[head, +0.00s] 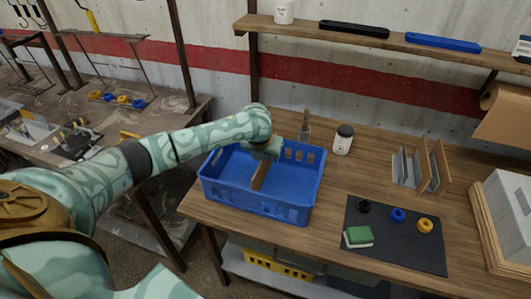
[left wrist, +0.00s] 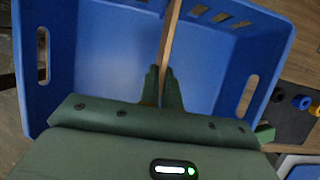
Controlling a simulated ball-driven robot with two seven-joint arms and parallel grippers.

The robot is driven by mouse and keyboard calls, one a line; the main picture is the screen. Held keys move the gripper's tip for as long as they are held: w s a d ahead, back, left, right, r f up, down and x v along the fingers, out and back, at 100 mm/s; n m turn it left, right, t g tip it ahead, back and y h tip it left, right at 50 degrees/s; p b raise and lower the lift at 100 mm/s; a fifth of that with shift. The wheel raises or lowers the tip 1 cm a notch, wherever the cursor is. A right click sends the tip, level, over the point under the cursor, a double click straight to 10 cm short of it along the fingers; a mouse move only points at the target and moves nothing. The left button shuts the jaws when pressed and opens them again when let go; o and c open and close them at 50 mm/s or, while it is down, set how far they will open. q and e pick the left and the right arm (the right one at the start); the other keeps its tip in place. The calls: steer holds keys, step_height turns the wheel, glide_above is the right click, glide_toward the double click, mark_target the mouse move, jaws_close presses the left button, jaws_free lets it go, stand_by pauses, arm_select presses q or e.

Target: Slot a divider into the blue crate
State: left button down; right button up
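The blue crate (head: 250,207) stands on the wooden table in the head view. It also fills most of the left wrist view (left wrist: 100,45). My left gripper (head: 267,157) is over the crate, its fingers pointing down. It is shut on a thin brown divider (head: 260,176), which stands roughly upright inside the crate. In the left wrist view the divider (left wrist: 170,35) shows edge-on between the fingertips (left wrist: 162,74). I cannot tell whether its lower edge sits in a slot or touches the floor. My right gripper is not in view.
A rack with brown and grey panels (head: 424,165) stands to the right. A dark mat (head: 385,245) holds rings and a green-and-white block (head: 358,237). A dark-lidded jar (head: 343,140) and a bottle (head: 304,130) stand behind the crate. A shelf (head: 390,41) runs above.

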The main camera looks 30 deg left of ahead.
mark_target(265, 163)
arm_select(q)
steer(key=shift+f+b, duration=0.9)
steer(key=shift+f, duration=1)
steer(key=c, duration=1.5)
jaws_free()
steer(key=shift+c, duration=0.2)
steer(key=p+v, duration=0.5)
steer(key=v, duration=1.1)
steer(key=shift+r, duration=0.15)
